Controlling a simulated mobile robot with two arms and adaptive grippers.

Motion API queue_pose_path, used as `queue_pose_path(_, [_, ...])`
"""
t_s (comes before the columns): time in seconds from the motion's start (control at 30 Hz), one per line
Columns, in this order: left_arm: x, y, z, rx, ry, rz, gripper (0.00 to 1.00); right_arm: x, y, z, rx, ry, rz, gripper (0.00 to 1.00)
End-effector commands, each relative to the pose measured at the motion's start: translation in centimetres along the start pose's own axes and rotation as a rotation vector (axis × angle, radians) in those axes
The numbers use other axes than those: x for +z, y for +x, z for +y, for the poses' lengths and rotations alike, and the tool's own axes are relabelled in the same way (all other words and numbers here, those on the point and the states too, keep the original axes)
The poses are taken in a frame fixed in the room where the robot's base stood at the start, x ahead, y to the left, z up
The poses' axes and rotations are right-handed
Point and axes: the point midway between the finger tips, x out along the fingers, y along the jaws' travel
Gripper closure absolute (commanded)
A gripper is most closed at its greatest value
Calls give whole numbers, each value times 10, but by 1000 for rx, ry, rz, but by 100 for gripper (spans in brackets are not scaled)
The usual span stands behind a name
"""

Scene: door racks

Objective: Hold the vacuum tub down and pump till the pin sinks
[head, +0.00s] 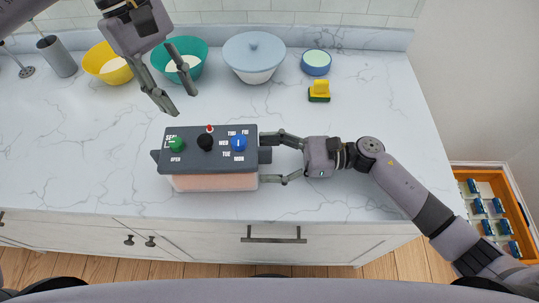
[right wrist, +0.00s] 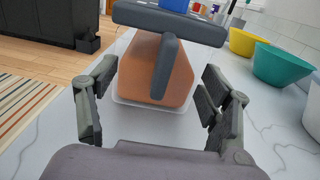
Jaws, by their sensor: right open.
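The vacuum tub (head: 214,183) stands on the counter, its clear body holding something pinkish-orange under a dark grey lid (head: 190,132). The lid carries a green OPEN button (head: 176,145), a black knob (head: 205,142), a blue day dial (head: 239,144) and a small red pin (head: 210,128) that shows raised behind the knob. My left gripper (head: 180,101) is open and empty, above and behind the lid. My right gripper (head: 264,159) is open at the tub's right end, its fingers to either side. The right wrist view shows the tub (right wrist: 172,85) ahead between the spread fingers.
Behind stand a yellow bowl (head: 105,70), a teal bowl (head: 196,50), a lidded white bowl (head: 254,72), a small blue-rimmed container (head: 315,68) and a yellow-green sponge (head: 319,95). The counter left of the tub is clear. The front edge is close to the tub.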

Motion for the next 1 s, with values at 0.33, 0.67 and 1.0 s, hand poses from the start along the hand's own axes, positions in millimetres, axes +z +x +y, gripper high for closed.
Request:
queue_pose_path(0.33, [0, 0, 0, 0, 0, 0, 67, 0, 0, 0, 0, 0, 0, 53])
queue_pose_path(0.67, [0, 0, 0, 0, 0, 0, 67, 0, 0, 0, 0, 0, 0, 75])
queue_pose_path(1.0, [0, 0, 0, 0, 0, 0, 67, 0, 0, 0, 0, 0, 0, 98])
